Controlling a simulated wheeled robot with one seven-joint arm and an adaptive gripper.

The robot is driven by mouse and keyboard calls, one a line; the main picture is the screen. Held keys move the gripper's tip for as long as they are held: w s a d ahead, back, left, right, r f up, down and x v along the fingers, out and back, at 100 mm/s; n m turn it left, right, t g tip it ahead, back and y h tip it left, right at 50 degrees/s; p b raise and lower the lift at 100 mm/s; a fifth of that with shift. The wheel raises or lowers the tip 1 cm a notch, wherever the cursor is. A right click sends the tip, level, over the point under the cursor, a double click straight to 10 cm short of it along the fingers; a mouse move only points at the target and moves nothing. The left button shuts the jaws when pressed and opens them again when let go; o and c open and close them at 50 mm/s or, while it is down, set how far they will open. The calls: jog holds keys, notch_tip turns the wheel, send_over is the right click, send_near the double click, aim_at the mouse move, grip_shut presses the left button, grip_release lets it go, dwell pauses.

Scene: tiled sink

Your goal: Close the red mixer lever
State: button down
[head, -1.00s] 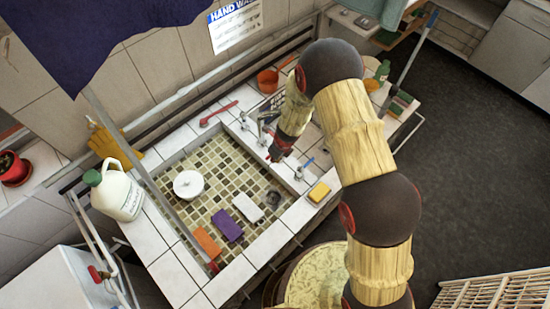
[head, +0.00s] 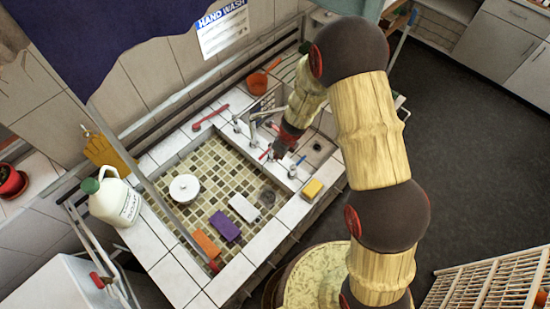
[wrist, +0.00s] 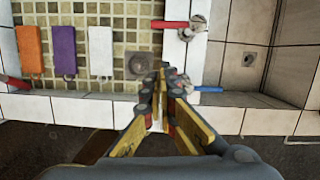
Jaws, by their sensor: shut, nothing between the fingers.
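The red mixer lever (wrist: 172,24) shows in the wrist view, pointing left from its metal tap body (wrist: 198,23) on the white tiled divider. In the head view a small red bar (head: 265,154) shows beside my gripper (head: 279,152). In the wrist view my gripper (wrist: 162,72) is shut and empty, with its fingertips below the red lever in the picture and apart from it. A blue lever (wrist: 207,89) lies just right of the fingers; it also shows in the head view (head: 300,160).
A yellow sponge (head: 313,189) lies on the front rim. A white jug (head: 114,202) stands at the left corner.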

aim_at(266, 152)
jog(key=d+f+m+t+y+b, duration=0.3)
jog(key=d+b, duration=0.6)
jog(key=b, duration=1.8)
jog(key=s+a+r+n+b, duration=0.1)
jog(key=s+a+r+n, duration=0.15)
jog(key=a, duration=0.25)
jog(key=w+a+r+b+x, duration=0.1)
jog(key=b+x, duration=0.3)
jog(key=x, duration=0.8)
jog(key=shift+a+f+t+y, duration=0.15)
jog(key=shift+a+t+y, duration=0.2)
jog(key=shift+a, duration=0.25)
